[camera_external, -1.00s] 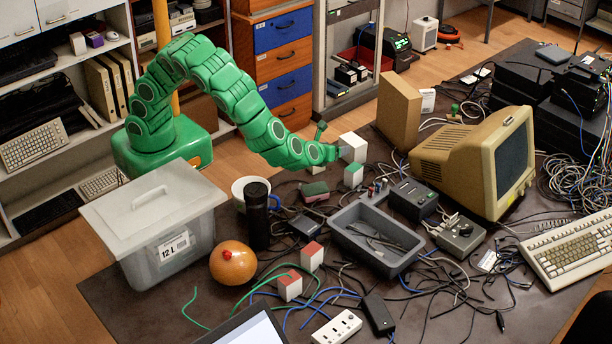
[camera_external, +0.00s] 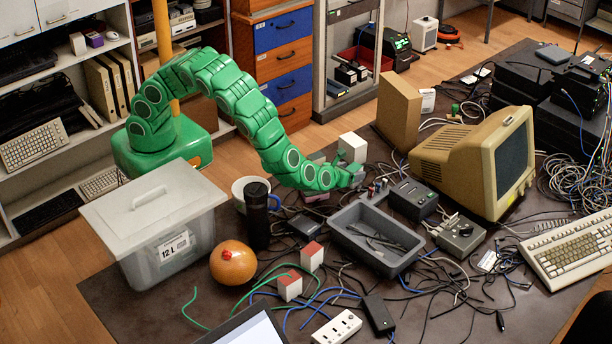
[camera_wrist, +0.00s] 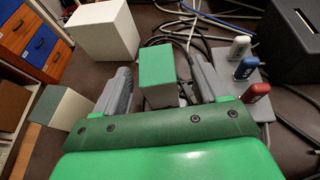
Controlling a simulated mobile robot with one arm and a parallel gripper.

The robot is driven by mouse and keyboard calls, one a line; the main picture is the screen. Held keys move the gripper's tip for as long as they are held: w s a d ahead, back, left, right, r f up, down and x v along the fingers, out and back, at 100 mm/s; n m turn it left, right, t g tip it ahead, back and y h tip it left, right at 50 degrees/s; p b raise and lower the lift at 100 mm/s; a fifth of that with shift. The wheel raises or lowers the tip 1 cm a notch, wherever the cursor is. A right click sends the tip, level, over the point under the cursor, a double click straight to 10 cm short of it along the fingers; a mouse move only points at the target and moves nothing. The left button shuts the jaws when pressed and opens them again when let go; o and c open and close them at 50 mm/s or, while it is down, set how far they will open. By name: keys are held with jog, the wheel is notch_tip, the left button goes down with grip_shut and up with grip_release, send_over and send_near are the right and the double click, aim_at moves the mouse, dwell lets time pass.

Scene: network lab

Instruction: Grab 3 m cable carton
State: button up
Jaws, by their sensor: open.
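A small white carton with a green top (camera_wrist: 157,62) stands between the two grey fingers of my gripper (camera_wrist: 160,72) in the wrist view. The fingers are open, one on each side of it, and I cannot tell whether either touches it. No length label is readable on it. In the external view my gripper (camera_external: 354,179) is low over the table beside the grey tray and hides most of this carton. Two white cartons with red tops (camera_external: 312,257) (camera_external: 290,287) stand nearer the front, in front of the grey tray's left side.
A larger white box (camera_external: 352,148) stands just behind my gripper. A grey tray (camera_external: 345,235) lies in front. A holder with several USB sticks (camera_wrist: 241,47) is close to the right finger. Another carton (camera_wrist: 60,106) is left of my gripper. Cables lie around.

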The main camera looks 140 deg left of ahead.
aim_at(357, 168)
jog(key=shift+x, duration=2.3)
jog(key=shift+s+r, duration=0.1)
jog(key=shift+r, duration=0.05)
jog(key=c, duration=1.1)
jog(key=shift+c, duration=0.2)
